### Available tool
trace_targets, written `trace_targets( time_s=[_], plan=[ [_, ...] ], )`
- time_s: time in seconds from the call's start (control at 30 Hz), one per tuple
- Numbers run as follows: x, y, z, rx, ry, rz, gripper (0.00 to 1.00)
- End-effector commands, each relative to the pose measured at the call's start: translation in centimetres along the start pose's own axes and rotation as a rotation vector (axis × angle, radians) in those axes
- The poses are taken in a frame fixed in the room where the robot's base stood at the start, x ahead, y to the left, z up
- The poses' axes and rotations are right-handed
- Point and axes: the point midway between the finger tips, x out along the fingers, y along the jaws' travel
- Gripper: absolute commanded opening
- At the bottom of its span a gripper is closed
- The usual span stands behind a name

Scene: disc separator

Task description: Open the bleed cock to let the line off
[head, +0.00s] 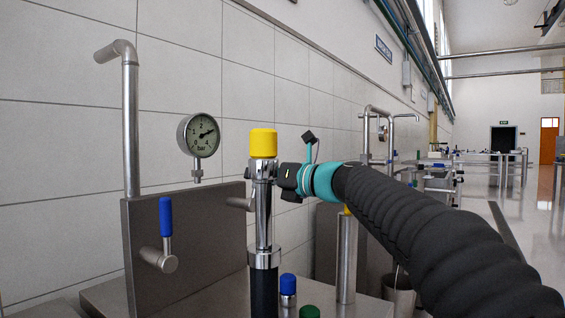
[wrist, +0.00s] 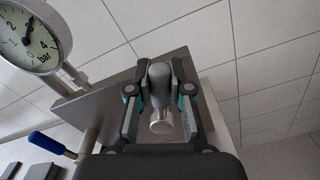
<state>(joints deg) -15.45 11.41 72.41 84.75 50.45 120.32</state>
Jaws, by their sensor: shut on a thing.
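My gripper (wrist: 160,122) has its two fingers closed around a grey metal handle or stub (wrist: 159,76) with a bright round end, in front of the steel panel; I take this to be the bleed cock. In the head view, my gripper (head: 284,184) is partly hidden behind a yellow-capped chrome post, and a grey stub (head: 238,203) shows left of that post. The pressure gauge (head: 198,135) is marked in bar, and its needle stands well up the scale. It also shows in the wrist view (wrist: 32,45).
A lever with a blue handle (head: 166,217) stands upright on the panel (head: 190,245). The chrome post (head: 263,215) rises close beside my gripper. Blue (head: 288,283) and green (head: 309,311) caps sit below. A bent pipe (head: 130,120) rises at the left.

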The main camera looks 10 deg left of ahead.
Motion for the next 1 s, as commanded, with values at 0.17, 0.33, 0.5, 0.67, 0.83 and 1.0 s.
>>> trace_targets(
  time_s=[0.17,0.33,0.5,0.67,0.83,1.0],
  plan=[
    [0.3,0.3,-0.1,0.010,-0.002,0.005,0.00],
    [0.3,0.3,-0.1,0.009,-0.002,0.005,0.00],
    [0.2,0.2,-0.1,0.009,-0.001,0.005,0.46],
    [0.1,0.1,0.0,0.009,-0.001,0.003,0.46],
    [-0.4,0.1,0.0,0.009,-0.001,0.003,0.46],
    [-2.7,0.1,0.0,0.009,-0.002,0.001,0.46]
  ],
)
